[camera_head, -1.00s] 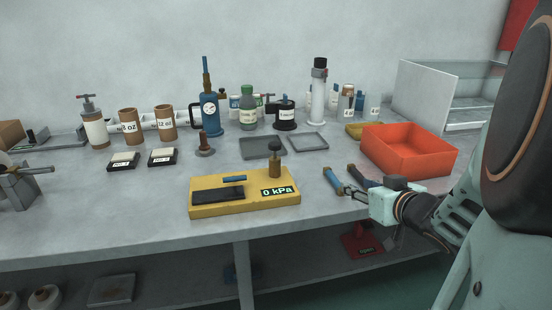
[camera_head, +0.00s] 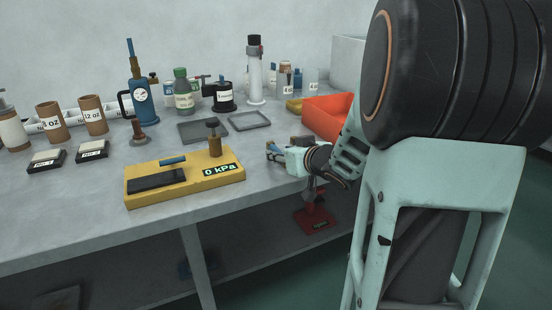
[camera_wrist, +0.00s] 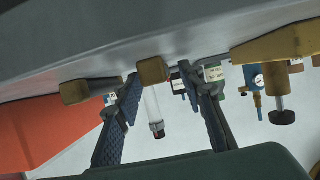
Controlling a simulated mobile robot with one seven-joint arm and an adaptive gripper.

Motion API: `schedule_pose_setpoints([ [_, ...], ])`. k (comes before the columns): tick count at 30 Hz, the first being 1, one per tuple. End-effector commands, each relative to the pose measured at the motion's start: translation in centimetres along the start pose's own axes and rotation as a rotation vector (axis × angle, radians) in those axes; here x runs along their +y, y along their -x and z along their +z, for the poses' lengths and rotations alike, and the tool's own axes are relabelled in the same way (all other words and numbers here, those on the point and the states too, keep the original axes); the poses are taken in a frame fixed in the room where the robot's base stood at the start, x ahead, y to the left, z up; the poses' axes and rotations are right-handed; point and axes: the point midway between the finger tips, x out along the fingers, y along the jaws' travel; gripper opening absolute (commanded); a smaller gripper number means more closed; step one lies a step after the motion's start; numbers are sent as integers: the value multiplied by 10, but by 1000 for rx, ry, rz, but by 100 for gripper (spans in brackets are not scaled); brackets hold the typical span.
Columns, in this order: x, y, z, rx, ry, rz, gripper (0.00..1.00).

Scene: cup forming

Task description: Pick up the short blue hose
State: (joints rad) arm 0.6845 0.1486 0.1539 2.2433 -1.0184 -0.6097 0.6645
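A short blue tube (camera_head: 172,161), which looks like the short blue hose, lies on top of the yellow pressure device (camera_head: 184,178) in the head view. I cannot make it out in the wrist view. My gripper (camera_head: 274,152) is to the right of the device, at the right end of the bench and apart from the tube. In the wrist view, the two blue textured fingers of my gripper (camera_wrist: 160,82) stand apart with a clear gap. A brown block end (camera_wrist: 151,70) shows near the fingertips; whether they touch it is unclear.
The device carries a dark pad, a brown-and-black knob (camera_head: 213,136) and a 0 kPa display. An orange bin (camera_head: 328,115) stands behind my gripper. Two grey trays (camera_head: 203,131), a blue pump (camera_head: 142,104) and bottles stand farther back. The bench's front edge is close.

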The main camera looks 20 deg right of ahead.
Motion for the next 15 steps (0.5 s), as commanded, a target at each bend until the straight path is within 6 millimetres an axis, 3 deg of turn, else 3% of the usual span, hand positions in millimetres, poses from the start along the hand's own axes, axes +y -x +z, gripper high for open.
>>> schedule_pose_setpoints([
  [6, 0, 0, -1, 0, 0, 0, 36],
  [15, 0, 0, -1, 0, 1, 1, 3],
])
